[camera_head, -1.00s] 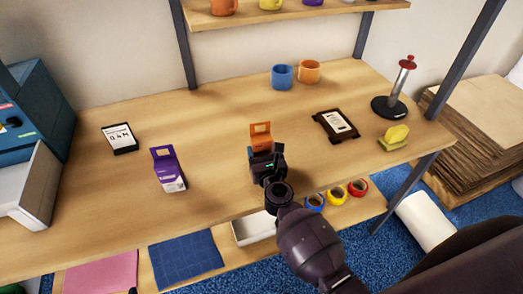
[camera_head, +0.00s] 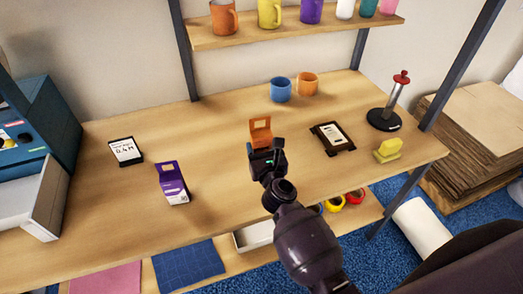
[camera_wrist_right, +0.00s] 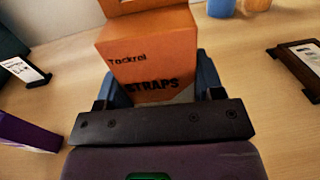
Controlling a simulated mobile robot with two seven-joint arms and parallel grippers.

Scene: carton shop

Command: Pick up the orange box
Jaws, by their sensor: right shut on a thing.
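The orange box (camera_head: 261,132) has a hang tab on top and stands near the middle of the table (camera_head: 215,128). The right wrist view shows the orange box (camera_wrist_right: 148,62) large and close, with dark print on its near face. My right gripper (camera_head: 264,160) is shut on the box, its blue fingers (camera_wrist_right: 160,88) on either side of it. The gripper hides the lower part of the box, so I cannot tell whether its base touches the table. My left gripper is not in view.
A purple box (camera_head: 173,184) stands to the left. A small display (camera_head: 125,151) lies behind it; a dark framed card (camera_head: 332,138) lies to the right. Blue (camera_head: 281,90) and orange (camera_head: 307,84) mugs stand behind. A yellow sponge (camera_head: 387,150) and a black-based stand (camera_head: 384,119) are at right.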

